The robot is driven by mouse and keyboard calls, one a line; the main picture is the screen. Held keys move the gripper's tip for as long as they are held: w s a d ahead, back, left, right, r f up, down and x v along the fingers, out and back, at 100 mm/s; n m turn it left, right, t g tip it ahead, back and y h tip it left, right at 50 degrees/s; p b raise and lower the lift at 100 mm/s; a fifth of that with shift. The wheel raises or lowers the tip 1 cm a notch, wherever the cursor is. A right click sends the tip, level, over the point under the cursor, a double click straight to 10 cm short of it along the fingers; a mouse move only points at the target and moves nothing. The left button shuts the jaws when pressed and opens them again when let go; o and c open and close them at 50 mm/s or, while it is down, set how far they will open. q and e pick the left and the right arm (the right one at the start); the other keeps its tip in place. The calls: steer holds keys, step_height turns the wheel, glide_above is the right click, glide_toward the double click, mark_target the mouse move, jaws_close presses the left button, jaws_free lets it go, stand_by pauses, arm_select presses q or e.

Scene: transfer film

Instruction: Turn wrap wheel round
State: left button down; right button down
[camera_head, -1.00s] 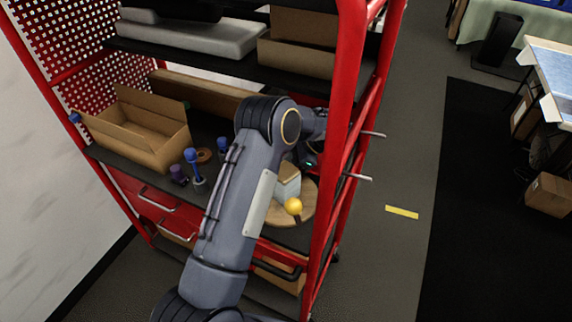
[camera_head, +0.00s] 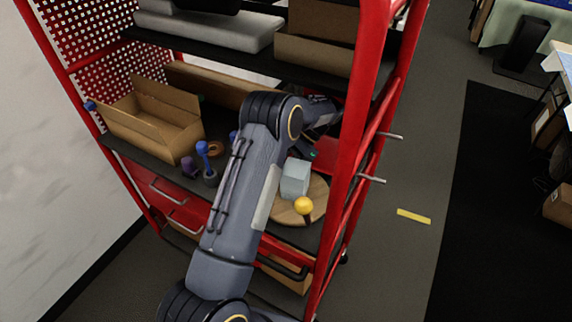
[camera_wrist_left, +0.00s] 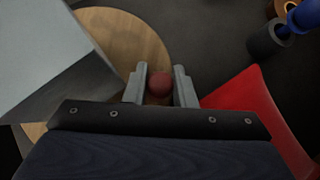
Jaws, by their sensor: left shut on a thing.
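The wrap wheel is a round wooden disc (camera_head: 318,190) on the middle shelf, with a grey box (camera_head: 295,178) standing on it. A yellow ball knob (camera_head: 303,205) sits at its near edge. In the left wrist view, the disc (camera_wrist_left: 140,35) lies under my left gripper (camera_wrist_left: 159,85), whose fingers are closed around a dark red ball knob (camera_wrist_left: 159,86). The grey box (camera_wrist_left: 45,50) is close on the left. In the head view, my arm and the red post largely hide the left gripper. My right gripper is in neither view.
The red rack post (camera_head: 352,140) stands close right of the wheel. An open cardboard box (camera_head: 150,120) and a blue-topped tool (camera_head: 203,150) are on the shelf's left. A red surface (camera_wrist_left: 245,105) lies right of the gripper. The upper shelf (camera_head: 255,88) overhangs the back.

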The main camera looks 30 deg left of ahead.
arm_select(q)
steer(key=shift+s+a+n+g+h, duration=0.2)
steer(key=shift+s+a+n+h, duration=0.15)
steer(key=shift+s+n+h, duration=0.4)
steer(key=shift+s+a+n+g+h, duration=0.25)
steer(key=shift+s+n+h, duration=0.2)
steer(key=shift+n, duration=0.5)
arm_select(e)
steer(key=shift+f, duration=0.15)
arm_select(q)
steer(key=shift+s+n, duration=0.15)
steer(key=shift+n, duration=0.15)
steer(key=c, duration=1.5)
jaws_free()
